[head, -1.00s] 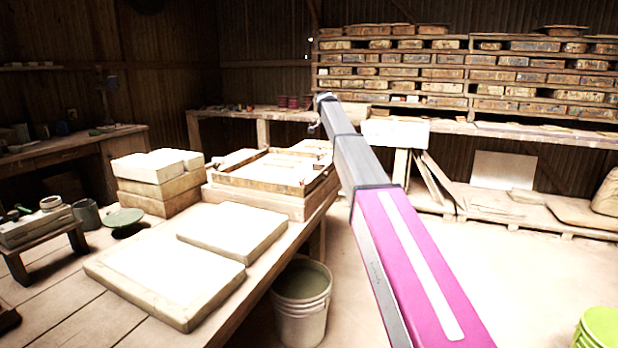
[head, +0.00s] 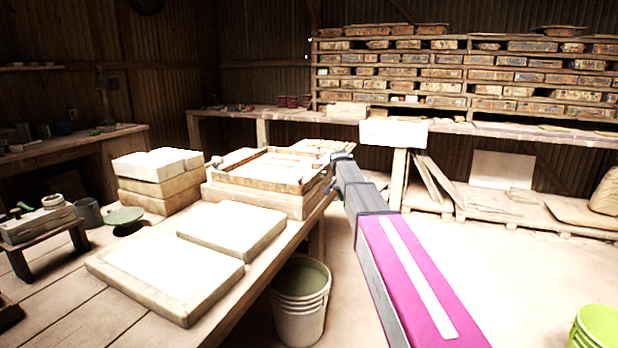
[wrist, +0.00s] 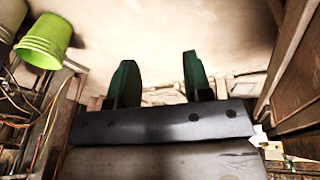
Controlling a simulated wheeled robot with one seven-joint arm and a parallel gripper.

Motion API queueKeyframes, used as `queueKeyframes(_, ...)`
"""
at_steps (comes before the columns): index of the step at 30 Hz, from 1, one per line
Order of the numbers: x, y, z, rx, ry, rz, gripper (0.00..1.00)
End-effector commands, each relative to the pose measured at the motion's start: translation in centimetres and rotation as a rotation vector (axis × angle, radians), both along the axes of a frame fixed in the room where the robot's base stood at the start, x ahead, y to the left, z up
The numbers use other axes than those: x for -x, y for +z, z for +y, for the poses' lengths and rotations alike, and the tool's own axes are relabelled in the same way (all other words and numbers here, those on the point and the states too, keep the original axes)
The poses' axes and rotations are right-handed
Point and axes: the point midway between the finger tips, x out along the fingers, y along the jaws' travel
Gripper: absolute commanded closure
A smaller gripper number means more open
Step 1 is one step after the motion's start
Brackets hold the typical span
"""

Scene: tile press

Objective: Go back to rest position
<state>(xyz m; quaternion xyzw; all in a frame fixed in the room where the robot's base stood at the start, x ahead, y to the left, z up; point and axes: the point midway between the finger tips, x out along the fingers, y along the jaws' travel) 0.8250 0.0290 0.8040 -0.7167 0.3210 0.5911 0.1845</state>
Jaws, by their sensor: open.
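My gripper shows in the wrist view (wrist: 158,70), its two green fingers apart with nothing between them. Pale floor lies beyond the fingers. In the head view my arm reaches forward from the lower right, with a magenta section and grey links. Its far end is beside the right edge of the work table (head: 150,325), near the wooden frame. The fingers cannot be made out in the head view.
Two pale slabs (head: 232,230), a wooden frame (head: 265,185) and stacked blocks (head: 160,180) lie on the table. A whitish bucket (head: 300,300) stands under its edge. A lime bucket (head: 598,328) stands at lower right.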

Motion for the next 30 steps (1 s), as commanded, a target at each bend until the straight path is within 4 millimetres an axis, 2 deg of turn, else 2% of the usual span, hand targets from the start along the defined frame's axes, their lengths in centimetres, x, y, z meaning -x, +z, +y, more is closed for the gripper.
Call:
queueKeyframes(1,3.4,-2.7,-0.5,-0.010,0.047,0.024,0.54)
queueKeyframes(6,10.7,-9.5,-1.6,-0.052,0.219,0.080,0.54)
queueKeyframes(9,15.2,-13.0,-2.0,-0.078,0.319,0.107,0.54)
queueKeyframes(15,24.5,-18.5,-2.7,-0.132,0.510,0.151,0.54)
queueKeyframes(18,28.7,-20.5,-2.8,-0.157,0.595,0.165,0.54)
queueKeyframes(21,31.9,-21.8,-2.9,-0.176,0.661,0.173,0.54)
queueKeyframes(24,33.9,-22.6,-2.9,-0.189,0.705,0.176,0.54)
queueKeyframes(30,34.9,-23.1,-2.9,-0.196,0.736,0.176,0.54)
